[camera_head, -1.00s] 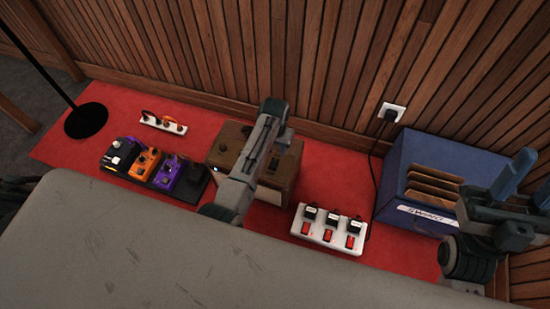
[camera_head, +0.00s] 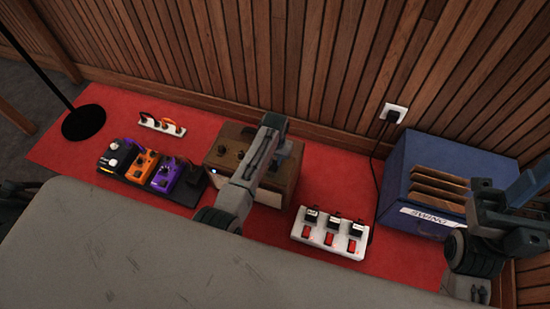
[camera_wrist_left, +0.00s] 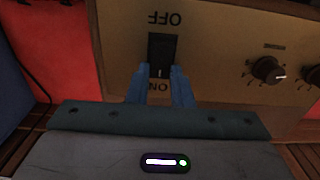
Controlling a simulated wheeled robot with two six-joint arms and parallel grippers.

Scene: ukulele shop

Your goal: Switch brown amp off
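The brown amp (camera_head: 230,148) stands on the red mat against the wall, partly behind my left arm. In the left wrist view its panel (camera_wrist_left: 215,45) is upside down. It has a black rocker switch (camera_wrist_left: 162,50) with OFF above and ON below in the picture. I cannot tell which end is pressed. My left gripper (camera_wrist_left: 158,72) has its blue fingers apart, at either side of the switch's ON end; contact is unclear. In the head view its fingers are hidden behind my left arm. My right gripper (camera_head: 525,188) is at the right edge, partly cut off.
A blue amp (camera_head: 400,175) stands at the right. A white power strip with red switches (camera_head: 330,233) and several pedals (camera_head: 160,172) flank the brown amp. A smaller strip (camera_head: 162,125) lies behind the pedals. A grey surface (camera_head: 130,250) fills the front. A black stand base (camera_head: 84,123) is left.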

